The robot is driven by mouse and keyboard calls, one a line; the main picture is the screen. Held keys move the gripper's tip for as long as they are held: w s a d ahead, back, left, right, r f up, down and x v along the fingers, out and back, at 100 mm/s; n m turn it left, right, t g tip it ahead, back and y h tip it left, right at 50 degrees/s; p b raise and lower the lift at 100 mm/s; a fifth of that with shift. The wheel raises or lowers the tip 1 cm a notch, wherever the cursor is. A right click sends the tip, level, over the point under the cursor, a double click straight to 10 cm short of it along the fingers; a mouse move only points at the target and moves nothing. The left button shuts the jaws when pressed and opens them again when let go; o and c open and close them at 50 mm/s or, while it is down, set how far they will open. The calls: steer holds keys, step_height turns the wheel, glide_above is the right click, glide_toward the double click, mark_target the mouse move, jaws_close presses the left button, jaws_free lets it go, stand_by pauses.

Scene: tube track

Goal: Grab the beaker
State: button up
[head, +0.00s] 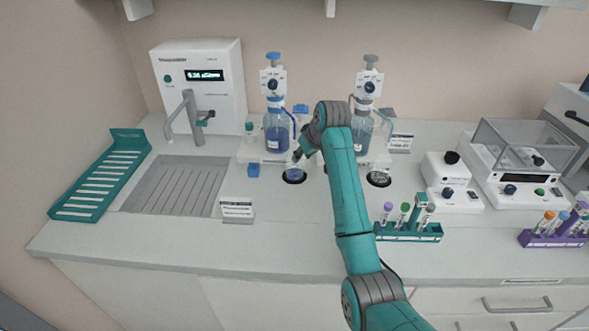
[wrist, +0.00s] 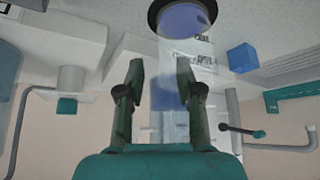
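The clear glass beaker (head: 295,171) stands on a dark round pad in front of the blue-liquid dispenser bottle, with bluish liquid in its base. In the wrist view, which is upside down, the beaker (wrist: 190,52) shows at top right of middle, with printed marks on its glass. My gripper (head: 299,157) is at the beaker's upper part in the head view, partly hidden by my arm. In the wrist view my gripper (wrist: 159,72) is open, its two fingers apart. The beaker's see-through upper edge is hard to make out, so I cannot tell whether the fingers touch it.
The blue dispenser bottle (head: 277,135) stands just behind the beaker, and a second dispenser (head: 362,130) is to the right. A small blue block (head: 253,170) lies left of the beaker. A sink (head: 175,187) is further left, a teal tube rack (head: 410,232) front right.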

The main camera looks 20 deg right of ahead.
jaws_close()
steer(key=shift+r, duration=0.1)
stand_by(0.3)
